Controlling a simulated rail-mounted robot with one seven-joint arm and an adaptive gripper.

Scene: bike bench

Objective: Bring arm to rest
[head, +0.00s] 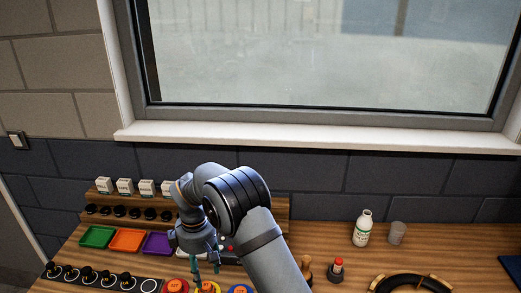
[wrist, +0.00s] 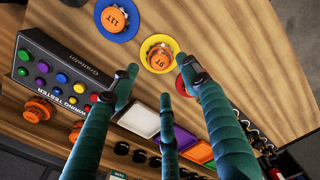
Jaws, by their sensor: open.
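My arm reaches down over the wooden bench (head: 340,262), with its forearm rising from the lower middle of the head view. My gripper (head: 205,268) points down above the front left of the bench. In the wrist view my gripper (wrist: 160,78) shows teal-wrapped fingers spread apart with nothing between them. The fingers appear apart from the things below. A yellow dish (wrist: 148,65) with an orange 9T part (wrist: 161,58) lies beyond the fingertips. The red dish beside it is partly hidden by a finger.
Green (head: 97,237), orange (head: 127,240) and purple (head: 157,243) trays stand left of my gripper. A wiring tester (wrist: 60,72) and a blue dish (wrist: 122,32) lie nearby. A white bottle (head: 362,228), clear cup (head: 397,233) and black ring (head: 412,284) are at right.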

